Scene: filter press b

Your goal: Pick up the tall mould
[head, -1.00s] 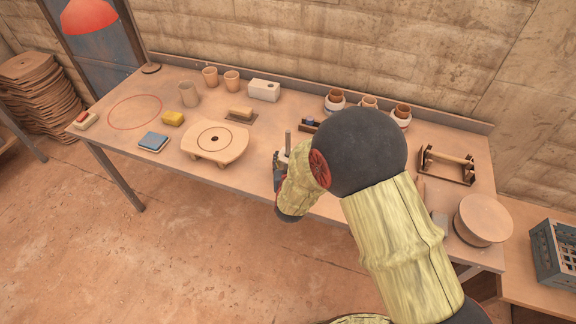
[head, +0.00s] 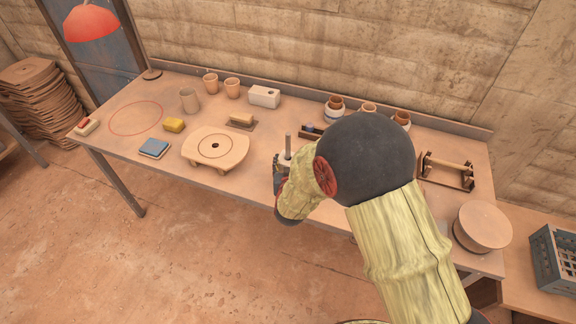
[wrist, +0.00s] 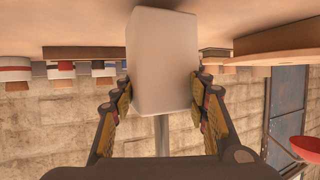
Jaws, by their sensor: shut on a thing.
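The tall mould (wrist: 160,62) is a pale, block-like piece between the two fingers of my gripper (wrist: 161,95) in the wrist view, which shows the scene upside down. Both fingers press on its sides, so my gripper is shut on it. A thin grey rod (wrist: 161,133) shows beyond its upper end; I cannot tell whether it is joined to it. In the head view the mould (head: 285,159) shows as a small pale patch below the rod, near the table's front edge, and my arm hides much of it. Whether its base touches the table is unclear.
A round wooden board (head: 215,147) lies left of my gripper on the table (head: 110,145). Several pots in pale holders (head: 334,106) stand along the back. A wooden frame (head: 447,170) and a round disc (head: 482,226) are on the right. A white block (head: 264,96) stands farther back.

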